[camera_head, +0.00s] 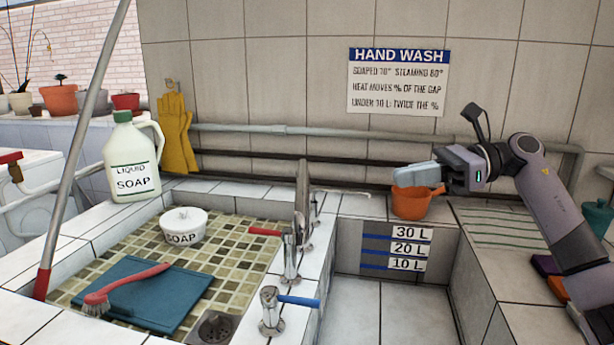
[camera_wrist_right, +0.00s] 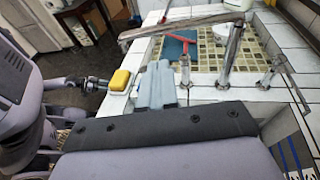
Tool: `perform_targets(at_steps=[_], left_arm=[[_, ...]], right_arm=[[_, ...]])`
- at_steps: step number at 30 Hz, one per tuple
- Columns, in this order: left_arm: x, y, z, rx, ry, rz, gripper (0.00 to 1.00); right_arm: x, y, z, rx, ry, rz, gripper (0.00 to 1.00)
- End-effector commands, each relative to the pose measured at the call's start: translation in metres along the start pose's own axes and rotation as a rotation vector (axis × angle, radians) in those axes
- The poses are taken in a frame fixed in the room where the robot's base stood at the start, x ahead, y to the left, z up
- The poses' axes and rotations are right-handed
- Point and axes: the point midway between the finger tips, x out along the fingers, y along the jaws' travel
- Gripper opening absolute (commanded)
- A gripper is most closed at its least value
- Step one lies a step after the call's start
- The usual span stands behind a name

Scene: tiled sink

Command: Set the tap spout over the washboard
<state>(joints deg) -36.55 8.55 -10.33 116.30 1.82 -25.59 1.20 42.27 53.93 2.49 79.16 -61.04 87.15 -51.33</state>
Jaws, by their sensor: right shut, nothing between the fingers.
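The metal tap spout (camera_head: 302,187) rises at the divider between the two basins in the head view, seen nearly end-on. In the right wrist view the spout (camera_wrist_right: 185,25) is a long metal bar.
Taps with a red lever (camera_head: 265,232) and a blue lever (camera_head: 298,300) stand along the divider. The left basin holds a teal board (camera_head: 150,300), a red brush (camera_head: 130,285) and a soap bowl (camera_head: 184,226). A soap jug (camera_head: 130,165) stands behind.

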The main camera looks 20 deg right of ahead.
Motion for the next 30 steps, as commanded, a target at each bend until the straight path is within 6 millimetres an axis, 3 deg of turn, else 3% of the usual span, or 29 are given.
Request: perform_targets(at_steps=[8,21,30], left_arm=[[-0.001,0.0,-0.001,0.0,-0.002,-0.001,0.51],[-0.008,-0.002,-0.007,0.005,0.001,-0.007,0.51],[-0.011,-0.002,-0.011,0.008,0.003,-0.009,0.51]], right_arm=[[0.013,0.0,0.001,0.001,-0.003,0.004,0.0],[0.101,0.001,0.002,0.002,-0.004,0.005,0.0],[0.137,0.0,0.001,0.001,-0.002,0.002,0.0]])
